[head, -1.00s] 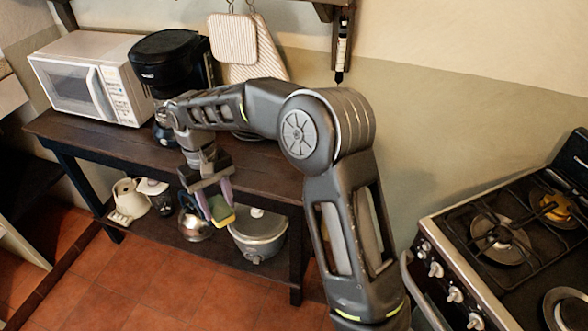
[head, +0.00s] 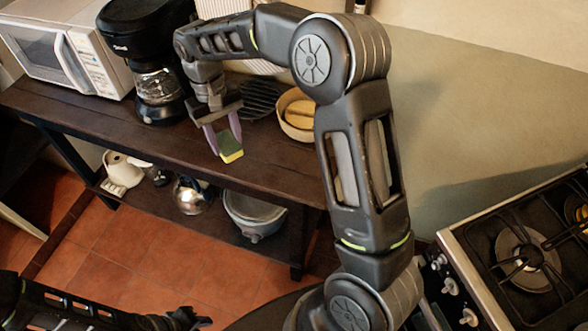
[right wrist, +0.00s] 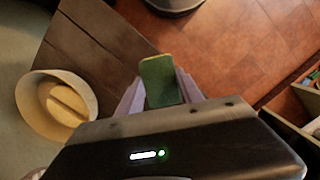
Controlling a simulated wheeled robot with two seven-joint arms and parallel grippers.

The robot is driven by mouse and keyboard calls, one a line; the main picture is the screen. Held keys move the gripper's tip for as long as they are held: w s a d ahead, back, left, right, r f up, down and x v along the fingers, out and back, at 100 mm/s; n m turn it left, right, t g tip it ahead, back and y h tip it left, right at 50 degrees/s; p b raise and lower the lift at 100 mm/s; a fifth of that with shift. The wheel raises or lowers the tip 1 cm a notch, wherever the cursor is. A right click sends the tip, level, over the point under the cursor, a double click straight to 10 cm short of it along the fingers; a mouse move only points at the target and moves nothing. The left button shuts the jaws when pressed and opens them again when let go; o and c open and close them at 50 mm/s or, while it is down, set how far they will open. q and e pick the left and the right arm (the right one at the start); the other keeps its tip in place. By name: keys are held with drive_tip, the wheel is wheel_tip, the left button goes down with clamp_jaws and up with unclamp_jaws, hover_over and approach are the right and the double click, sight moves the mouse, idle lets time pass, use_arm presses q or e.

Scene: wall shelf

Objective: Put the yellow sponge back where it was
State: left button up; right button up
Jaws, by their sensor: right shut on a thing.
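The yellow sponge (head: 231,152) has a green side and a yellow side. My right gripper (head: 222,138) is shut on it, with a purple finger on each side. In the head view the sponge appears against the front part of the dark wooden tabletop (head: 120,125). In the right wrist view the sponge (right wrist: 158,82) shows its green face and overlaps the table's edge, with floor beyond. Its height over the table is hard to tell. My left gripper (head: 185,318) is low at the bottom left, dark and partly cut off; its fingers are unclear.
A coffee maker (head: 150,55) and a microwave (head: 65,55) stand at the table's left. A round wooden container (head: 297,115) and a black rack (head: 258,98) are behind the gripper. A pot (head: 255,213) and kettle (head: 190,195) sit on the lower shelf. A stove (head: 520,260) is right.

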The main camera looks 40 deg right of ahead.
drive_tip(key=s+d+r+m+y+b, duration=0.1)
drive_tip(key=s+d+r+m+b, duration=0.1)
drive_tip(key=s+d+m+b, duration=0.6)
drive_tip(key=s+d+m, duration=0.2)
drive_tip(key=d, duration=0.2)
drive_tip(key=shift+s+r+m+t, duration=0.15)
drive_tip(key=shift+m+t, duration=0.25)
drive_tip(key=shift+d, duration=0.1)
drive_tip(key=shift+f, duration=3.15)
wheel_tip(320, 180, down, 4)
drive_tip(key=shift+r, duration=0.25)
drive_tip(key=shift+f, duration=0.1)
